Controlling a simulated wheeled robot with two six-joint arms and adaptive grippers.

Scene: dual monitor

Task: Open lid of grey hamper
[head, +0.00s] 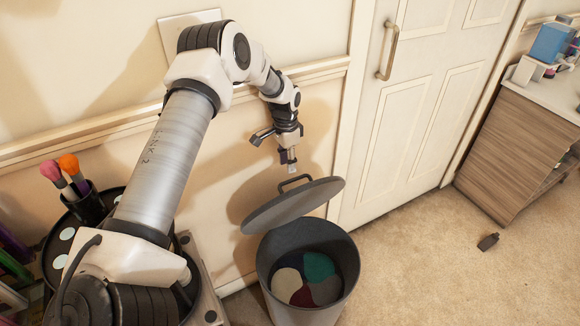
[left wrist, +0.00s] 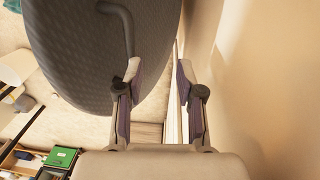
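The grey hamper (head: 268,259) stands on the carpet near the wall, with folded cloths in grey, green, red and blue showing inside. Its lid (head: 285,209) is raised and tilted above the opening, which is largely uncovered. The lid's dark handle (head: 296,180) is on its upper side. In the left wrist view the lid (left wrist: 85,50) fills the upper left, and the handle (left wrist: 128,35) runs down to the left fingertip. My left gripper (left wrist: 159,70) has its fingers apart. In the head view it (head: 288,163) is just above the handle; contact is unclear. My right gripper is not in view.
A wall and a white door (head: 405,110) stand behind the hamper. A wooden cabinet (head: 530,140) is at right. A small dark object (head: 488,242) lies on otherwise clear carpet. A black cup with brushes (head: 85,205) stands at left.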

